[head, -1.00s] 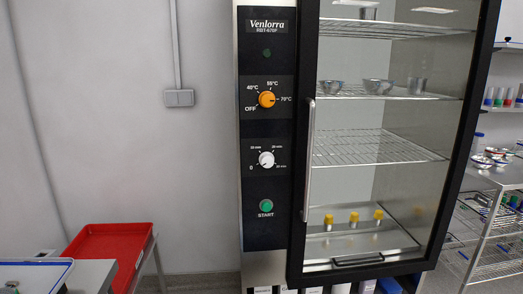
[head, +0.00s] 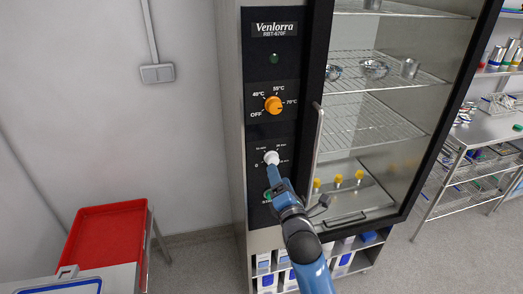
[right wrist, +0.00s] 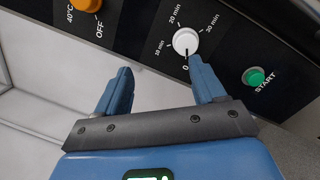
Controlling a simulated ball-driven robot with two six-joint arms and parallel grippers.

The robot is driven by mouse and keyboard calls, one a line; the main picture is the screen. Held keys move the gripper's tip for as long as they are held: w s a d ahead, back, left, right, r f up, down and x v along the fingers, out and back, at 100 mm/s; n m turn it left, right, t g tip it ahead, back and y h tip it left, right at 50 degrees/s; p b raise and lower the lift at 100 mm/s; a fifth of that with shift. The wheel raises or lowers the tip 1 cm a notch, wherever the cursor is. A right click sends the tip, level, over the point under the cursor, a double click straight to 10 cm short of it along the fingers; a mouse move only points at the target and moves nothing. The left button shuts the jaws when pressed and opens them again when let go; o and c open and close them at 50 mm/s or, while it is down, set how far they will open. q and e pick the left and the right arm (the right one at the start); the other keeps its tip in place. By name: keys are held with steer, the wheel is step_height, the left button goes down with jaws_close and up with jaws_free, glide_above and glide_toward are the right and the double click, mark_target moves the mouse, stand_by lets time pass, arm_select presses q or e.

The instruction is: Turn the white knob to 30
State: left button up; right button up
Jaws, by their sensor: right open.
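The white knob (head: 271,157) sits on the black panel of the cabinet, below the orange knob. It also shows in the right wrist view (right wrist: 186,41), among marks for 0, 10, 20 and 30 min; its dark pointer line points toward 0. My right gripper (right wrist: 160,66) is open and empty. In the wrist view, one fingertip is at the white knob's lower edge and the other is well to the left; I cannot tell whether it touches. In the head view the right gripper (head: 273,172) covers the panel just below the knob. My left gripper is not in view.
The orange temperature knob (head: 273,105) is above the white one. The green START button (right wrist: 256,76) is to the right in the wrist view. The glass door's vertical handle (head: 317,150) stands close to the right of my arm. A red tray (head: 105,243) is at lower left.

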mark_target(273, 162)
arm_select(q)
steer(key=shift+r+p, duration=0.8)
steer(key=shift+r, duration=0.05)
arm_select(e)
steer(key=shift+w+a+f+n+g+h, duration=0.15)
steer(key=shift+w+a+f+n, duration=0.25)
steer(key=shift+w+n, duration=1)
steer(key=shift+w+a+f+n+g+h, duration=0.2)
steer(key=shift+w+f+n, duration=0.3)
steer(key=shift+w, duration=1.75)
steer(key=shift+w+a+f+n+g+h, duration=0.25)
steer(key=shift+w+f+n, duration=0.45)
steer(key=shift+w, duration=1.15)
steer(key=shift+r, duration=0.1)
steer(key=c, duration=1.1)
steer(key=shift+o, duration=0.2)
